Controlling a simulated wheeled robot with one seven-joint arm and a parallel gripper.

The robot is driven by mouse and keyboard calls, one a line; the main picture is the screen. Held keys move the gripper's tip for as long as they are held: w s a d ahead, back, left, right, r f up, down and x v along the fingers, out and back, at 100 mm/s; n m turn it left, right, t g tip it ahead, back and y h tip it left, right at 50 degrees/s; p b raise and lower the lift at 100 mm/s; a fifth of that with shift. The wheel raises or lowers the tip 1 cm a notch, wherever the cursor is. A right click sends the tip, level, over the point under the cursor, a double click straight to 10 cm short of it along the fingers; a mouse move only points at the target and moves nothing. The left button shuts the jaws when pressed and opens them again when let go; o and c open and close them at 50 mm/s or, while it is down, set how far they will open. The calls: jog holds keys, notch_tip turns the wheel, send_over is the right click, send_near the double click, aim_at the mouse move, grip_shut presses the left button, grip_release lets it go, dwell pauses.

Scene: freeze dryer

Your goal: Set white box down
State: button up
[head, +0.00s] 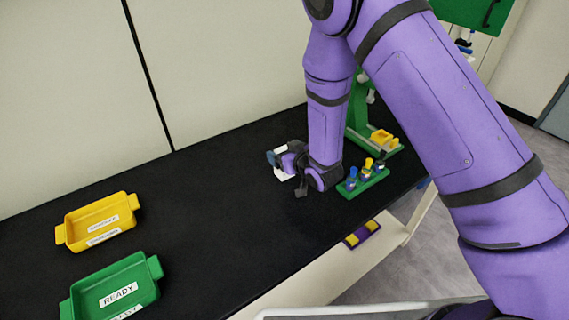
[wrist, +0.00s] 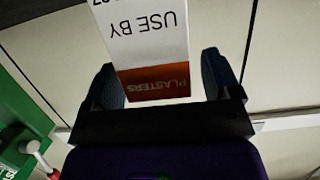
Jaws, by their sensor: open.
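The white box (wrist: 145,35) shows in the wrist view between the two fingers of my gripper (wrist: 160,75). It has "USE BY" print and an orange band reading "PLASTERS". My gripper is open. A gap shows between the box and the right finger; the left finger is close beside it, and I cannot tell if they touch. In the head view, the white box (head: 284,176) is partly hidden by my gripper (head: 286,170), low at the black worktop (head: 215,200). Its contact with the worktop is hard to see.
A green rack (head: 364,184) with several small bottles stands just right of my gripper. A green stand with a yellow part (head: 383,138) is behind it. A yellow tray (head: 98,215) and a green "READY" tray (head: 112,278) are at left. The worktop between is clear.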

jog(key=c, duration=1.1)
jog(key=shift+r, duration=0.1)
